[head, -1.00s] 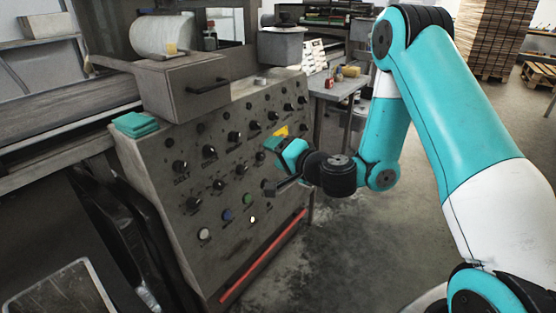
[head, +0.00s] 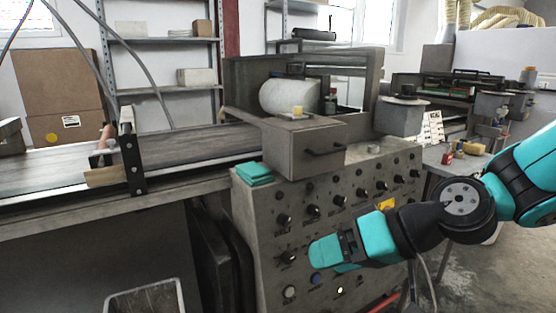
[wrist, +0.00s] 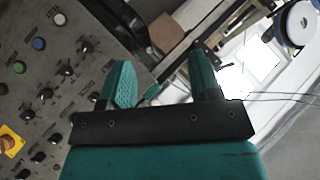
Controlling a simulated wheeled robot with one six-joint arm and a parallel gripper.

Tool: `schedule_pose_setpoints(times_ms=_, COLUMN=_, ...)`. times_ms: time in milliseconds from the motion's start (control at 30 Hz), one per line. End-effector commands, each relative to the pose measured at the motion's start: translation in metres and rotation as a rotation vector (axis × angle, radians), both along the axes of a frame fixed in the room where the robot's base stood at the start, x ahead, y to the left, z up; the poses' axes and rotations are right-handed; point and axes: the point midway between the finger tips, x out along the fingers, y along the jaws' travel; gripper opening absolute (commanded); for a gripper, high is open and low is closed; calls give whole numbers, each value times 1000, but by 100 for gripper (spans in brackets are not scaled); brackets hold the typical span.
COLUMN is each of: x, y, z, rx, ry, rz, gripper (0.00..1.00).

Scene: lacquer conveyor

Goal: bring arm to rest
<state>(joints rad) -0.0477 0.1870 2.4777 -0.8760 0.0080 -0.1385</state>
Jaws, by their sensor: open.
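My gripper (head: 328,254) is in front of the control panel (head: 262,215) in the head view, its teal fingers pointing left. In the wrist view its two teal fingers (wrist: 163,82) stand apart with nothing between them. The panel carries black knobs, a blue button (head: 316,278), a white button (head: 289,292) and a yellow plate (head: 386,204). My gripper covers part of the lower panel. I cannot tell whether it touches the panel.
A drawer box (head: 290,152) juts out above the panel, with a folded teal cloth (head: 254,173) beside it. The conveyor (head: 60,160) runs to the left. A side table (head: 452,168) with small items stands at right. Open floor lies at the lower right.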

Motion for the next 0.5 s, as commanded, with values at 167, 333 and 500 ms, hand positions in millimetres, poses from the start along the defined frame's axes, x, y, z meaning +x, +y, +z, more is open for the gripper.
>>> schedule_pose_setpoints(times_ms=167, x=-67, y=-16, z=8, rx=-273, ry=53, rz=159, gripper=58)
schedule_pose_setpoints(times_ms=333, x=-112, y=-44, z=14, rx=-473, ry=112, rz=208, gripper=58)
schedule_pose_setpoints(times_ms=500, x=-135, y=-64, z=41, rx=-584, ry=160, rz=211, gripper=58)
